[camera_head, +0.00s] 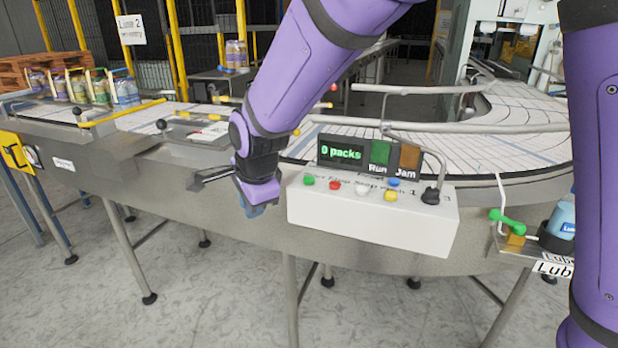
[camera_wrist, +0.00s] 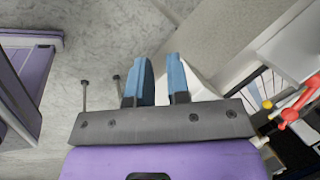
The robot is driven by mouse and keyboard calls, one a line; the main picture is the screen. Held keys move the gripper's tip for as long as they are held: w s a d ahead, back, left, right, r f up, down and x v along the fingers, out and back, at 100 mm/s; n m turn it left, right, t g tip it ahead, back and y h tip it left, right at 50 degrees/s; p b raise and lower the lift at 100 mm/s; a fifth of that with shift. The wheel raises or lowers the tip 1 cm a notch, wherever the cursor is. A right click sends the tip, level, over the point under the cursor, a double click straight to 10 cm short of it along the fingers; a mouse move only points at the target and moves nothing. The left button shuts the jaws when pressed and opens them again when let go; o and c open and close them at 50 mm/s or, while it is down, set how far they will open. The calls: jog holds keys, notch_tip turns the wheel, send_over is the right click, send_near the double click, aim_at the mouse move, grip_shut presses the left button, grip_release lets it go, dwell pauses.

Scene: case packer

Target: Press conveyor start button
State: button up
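A white control box (camera_head: 372,220) is fixed to the front of the conveyor (camera_head: 110,157). Its sloped top carries a green button (camera_head: 308,181) at the left end, then red (camera_head: 335,185), white (camera_head: 362,190) and yellow (camera_head: 389,196) buttons. A blue button (camera_head: 394,182) and a black knob (camera_head: 431,196) are further right. The lettering beside the buttons is too small to read surely. My gripper (camera_head: 257,208) points down, left of the box and apart from it. In the wrist view its blue fingers (camera_wrist: 157,82) are apart with nothing between them.
A display (camera_head: 341,153) reads "0 packs" behind the buttons, beside green Run (camera_head: 380,152) and orange Jam (camera_head: 410,157) panels. Guide rails (camera_head: 480,128) cross behind it. A lube bottle (camera_head: 563,218) stands on a shelf at the right. Packs (camera_head: 100,88) stand on the conveyor at far left.

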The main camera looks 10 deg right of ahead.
grip_shut()
dwell(0.7)
dwell(0.6)
